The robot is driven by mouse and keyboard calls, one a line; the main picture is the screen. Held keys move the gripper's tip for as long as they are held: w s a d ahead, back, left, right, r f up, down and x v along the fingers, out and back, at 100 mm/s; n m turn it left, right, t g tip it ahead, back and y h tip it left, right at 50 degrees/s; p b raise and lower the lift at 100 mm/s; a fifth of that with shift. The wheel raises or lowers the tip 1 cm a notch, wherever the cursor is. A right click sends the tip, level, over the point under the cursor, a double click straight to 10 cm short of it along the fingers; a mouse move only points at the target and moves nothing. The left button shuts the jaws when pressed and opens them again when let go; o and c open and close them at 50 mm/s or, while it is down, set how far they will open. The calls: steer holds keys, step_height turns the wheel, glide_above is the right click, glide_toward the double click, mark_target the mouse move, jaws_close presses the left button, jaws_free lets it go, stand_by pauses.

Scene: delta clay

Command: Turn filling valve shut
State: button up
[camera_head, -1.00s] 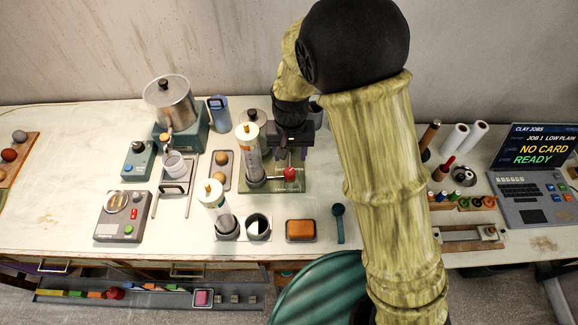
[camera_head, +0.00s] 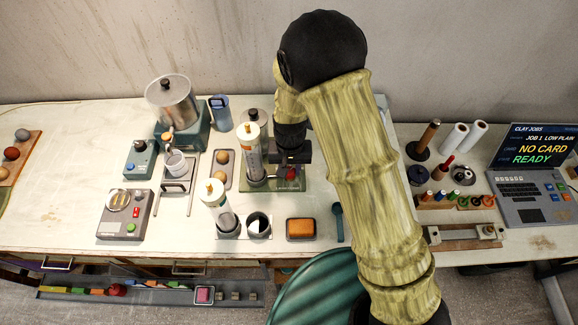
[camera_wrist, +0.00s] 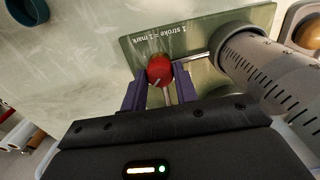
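In the head view the knob (camera_head: 290,173) lies just right of the cylinder (camera_head: 250,155), on a green base plate (camera_head: 283,186). My gripper (camera_wrist: 160,72) points down over the plate, with one purple finger on each side of the knob. The fingertips are very close to the knob; I cannot tell whether they touch it. My gripper's wrist (camera_head: 291,150) partly hides the base plate in the head view.
A second capped cylinder (camera_head: 215,205) and a dark cup (camera_head: 258,226) stand in front. A metal pot (camera_head: 171,102) stands at the back left.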

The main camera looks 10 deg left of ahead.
steer(key=shift+c, duration=1.2)
steer(key=shift+n, duration=0.6)
steer(key=n+b, duration=0.1)
steer(key=n, duration=0.2)
steer(key=shift+n, duration=0.3)
steer(key=n, duration=0.4)
steer(key=shift+b, duration=0.3)
steer(key=n, duration=0.5)
steer(key=n+p, duration=0.1)
steer(key=n, duration=0.3)
steer(key=o, duration=1)
steer(key=shift+c, duration=0.2)
